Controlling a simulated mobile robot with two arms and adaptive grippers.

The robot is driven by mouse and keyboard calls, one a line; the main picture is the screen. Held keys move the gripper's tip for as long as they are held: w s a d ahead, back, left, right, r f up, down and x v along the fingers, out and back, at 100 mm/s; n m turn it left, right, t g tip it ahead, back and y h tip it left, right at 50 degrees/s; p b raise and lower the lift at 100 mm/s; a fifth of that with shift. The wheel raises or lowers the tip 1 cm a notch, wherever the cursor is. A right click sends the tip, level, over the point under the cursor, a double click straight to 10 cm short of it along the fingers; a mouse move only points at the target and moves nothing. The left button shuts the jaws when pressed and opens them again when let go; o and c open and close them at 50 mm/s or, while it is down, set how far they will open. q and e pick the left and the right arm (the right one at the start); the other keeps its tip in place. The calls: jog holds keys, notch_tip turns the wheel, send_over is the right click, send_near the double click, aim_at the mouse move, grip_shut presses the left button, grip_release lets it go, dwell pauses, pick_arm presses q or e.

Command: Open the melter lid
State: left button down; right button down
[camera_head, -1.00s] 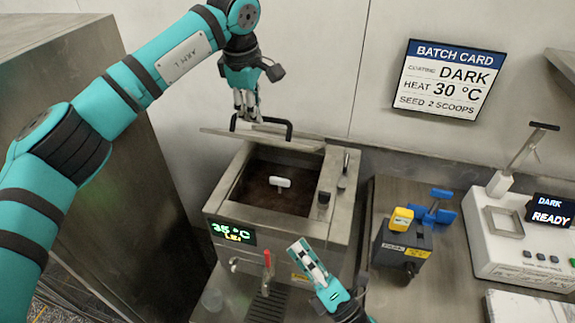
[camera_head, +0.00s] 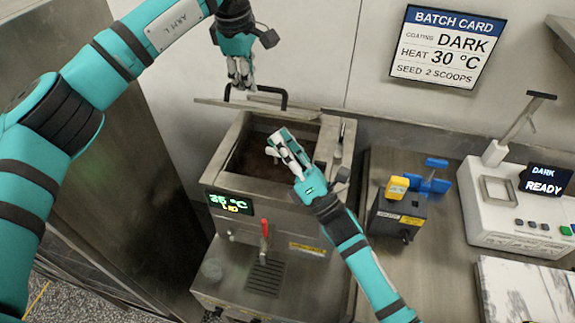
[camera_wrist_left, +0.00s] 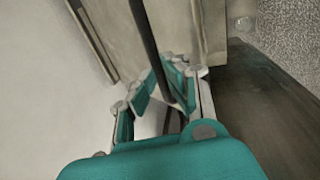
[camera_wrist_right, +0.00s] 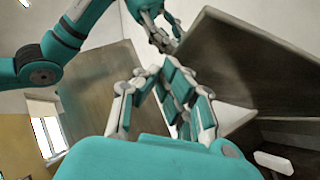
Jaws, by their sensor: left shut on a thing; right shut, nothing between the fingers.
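The melter (camera_head: 225,185) is a steel box with a dark pool in its open top. Its lid (camera_head: 215,104) stands raised at the back, seen nearly edge-on. My left gripper (camera_head: 241,85) is shut on the lid's black handle (camera_head: 286,98); the bar runs between its fingers in the left wrist view (camera_wrist_left: 145,35). My right gripper (camera_head: 280,146) is shut and empty, over the melter opening, in front of the lid. In the right wrist view the lid (camera_wrist_right: 245,60) is a large tilted panel beyond my right fingers (camera_wrist_right: 180,88). My right gripper hides part of the pool.
A red-handled tap (camera_head: 264,232) is on the melter's front. To the right stand a dark box with a yellow block (camera_head: 397,188), a blue part (camera_head: 432,180) and a white machine (camera_head: 490,215). A batch card (camera_head: 447,48) hangs behind. A steel cabinet (camera_head: 120,150) stands left.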

pick_arm(q)
jog(key=shift+w+f, duration=0.1)
jog(key=shift+f, duration=0.15)
pick_arm(e)
jog(key=shift+w+d+r, duration=0.15)
jog(key=shift+w+r, duration=0.3)
jog(key=shift+r, duration=0.15)
jog(key=shift+w+d+r, duration=0.1)
jog(key=shift+w+r, duration=0.15)
jog(key=shift+r, duration=0.2)
jog(key=shift+w+d+r, duration=0.1)
jog(key=shift+w+r, duration=0.15)
jog(key=shift+r, duration=0.2)
